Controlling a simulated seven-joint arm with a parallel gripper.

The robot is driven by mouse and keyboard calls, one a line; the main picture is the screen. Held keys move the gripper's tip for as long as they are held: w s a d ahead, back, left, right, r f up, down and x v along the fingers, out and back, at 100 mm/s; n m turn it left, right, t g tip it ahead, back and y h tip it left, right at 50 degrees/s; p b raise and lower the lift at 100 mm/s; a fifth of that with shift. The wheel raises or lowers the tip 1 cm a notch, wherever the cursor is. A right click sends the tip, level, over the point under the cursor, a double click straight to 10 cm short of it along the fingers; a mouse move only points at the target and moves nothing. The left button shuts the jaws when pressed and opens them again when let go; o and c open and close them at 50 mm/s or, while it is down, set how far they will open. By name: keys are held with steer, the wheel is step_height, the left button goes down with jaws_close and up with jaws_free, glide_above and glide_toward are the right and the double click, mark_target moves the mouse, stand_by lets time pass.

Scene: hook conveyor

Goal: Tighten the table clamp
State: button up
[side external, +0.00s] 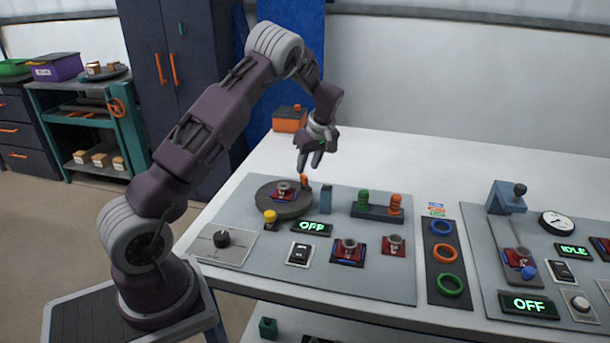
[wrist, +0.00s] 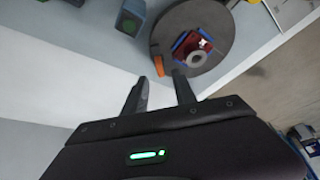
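A dark round table (side external: 270,205) stands on the grey panel with a red and blue fixture holding a grey ring part (side external: 284,188) on top. An upright orange lever (side external: 305,181), which looks like the table clamp, is at the table's rear edge. In the wrist view the orange lever (wrist: 172,68) lies beside the round table (wrist: 219,18), just beyond the fingertips. My gripper (side external: 309,167) points down just above and behind the lever. Its two fingers (wrist: 160,82) are apart with nothing between them. Whether a finger touches the lever is not clear.
A grey-blue post (side external: 326,199) stands right of the table, with a green and orange knobbed block (side external: 377,205) beyond. A yellow knob (side external: 270,216) and an OFF display (side external: 312,227) are in front.

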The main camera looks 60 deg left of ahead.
mark_target(304, 176)
steer(key=x, duration=0.5)
steer(key=shift+c, duration=0.4)
jaws_close()
